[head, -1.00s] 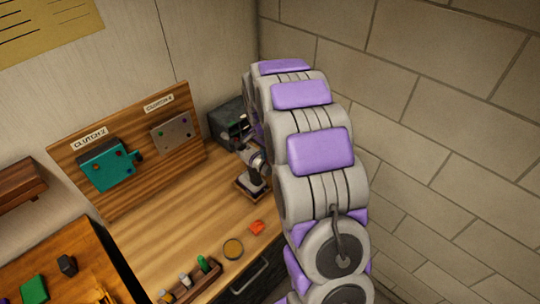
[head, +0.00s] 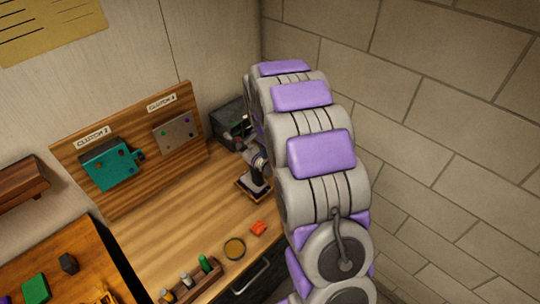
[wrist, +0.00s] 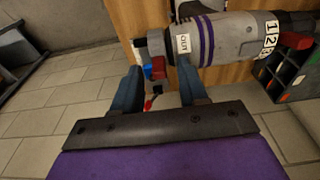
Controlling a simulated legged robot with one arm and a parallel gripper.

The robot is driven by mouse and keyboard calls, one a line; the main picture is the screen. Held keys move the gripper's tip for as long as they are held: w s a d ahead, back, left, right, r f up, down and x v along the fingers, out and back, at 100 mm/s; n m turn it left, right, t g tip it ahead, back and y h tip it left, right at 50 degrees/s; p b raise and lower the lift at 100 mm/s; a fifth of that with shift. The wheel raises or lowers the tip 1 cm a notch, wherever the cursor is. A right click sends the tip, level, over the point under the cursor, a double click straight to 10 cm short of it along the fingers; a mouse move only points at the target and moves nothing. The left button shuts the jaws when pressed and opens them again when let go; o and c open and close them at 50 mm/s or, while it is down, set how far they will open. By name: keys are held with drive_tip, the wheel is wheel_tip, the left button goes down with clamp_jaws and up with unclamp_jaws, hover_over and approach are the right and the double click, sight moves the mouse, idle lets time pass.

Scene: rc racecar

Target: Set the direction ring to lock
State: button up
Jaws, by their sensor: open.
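A grey power tool (wrist: 222,38) with purple stripes lies across the top of the wrist view. A white label reading OUT (wrist: 183,43) is on its grey collar near the left end, which I take to be the direction ring. I see no LOCK mark. A dark block with blue and red parts (wrist: 155,66) hangs beside the collar. My gripper (wrist: 160,82) is open, its two blue fingers just below the collar and on either side of the blue and red parts. I cannot tell whether they touch. In the head view the tool (head: 258,172) stands partly hidden by my arm.
A numbered ring (wrist: 270,35) and a red part (wrist: 295,40) sit at the tool's right end. A dark box (head: 229,122) stands behind the tool.

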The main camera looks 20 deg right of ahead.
drive_tip(key=shift+r, duration=0.1)
wheel_tip(320, 180, up, 17)
drive_tip(key=a, duration=0.2)
drive_tip(key=shift+s, duration=0.3)
drive_tip(key=shift+a, duration=0.1)
drive_tip(key=s+a+f+n+b, duration=0.3)
drive_tip(key=s+f+n, duration=0.1)
drive_tip(key=s, duration=0.8)
drive_tip(key=s+a+f+n+g+y+b, duration=0.1)
drive_tip(key=s+a+f+n+b, duration=0.3)
drive_tip(key=s, duration=0.9)
drive_tip(key=s+a+f+n+g+b, duration=0.1)
drive_tip(key=s+a+f+n+b, duration=0.3)
drive_tip(key=s, duration=0.9)
wheel_tip(320, 180, down, 4)
drive_tip(key=shift+s+a+r+n+y, duration=0.1)
drive_tip(key=shift+s+a+n+y, duration=0.2)
drive_tip(key=shift+n, duration=0.7)
drive_tip(key=shift+w, duration=0.1)
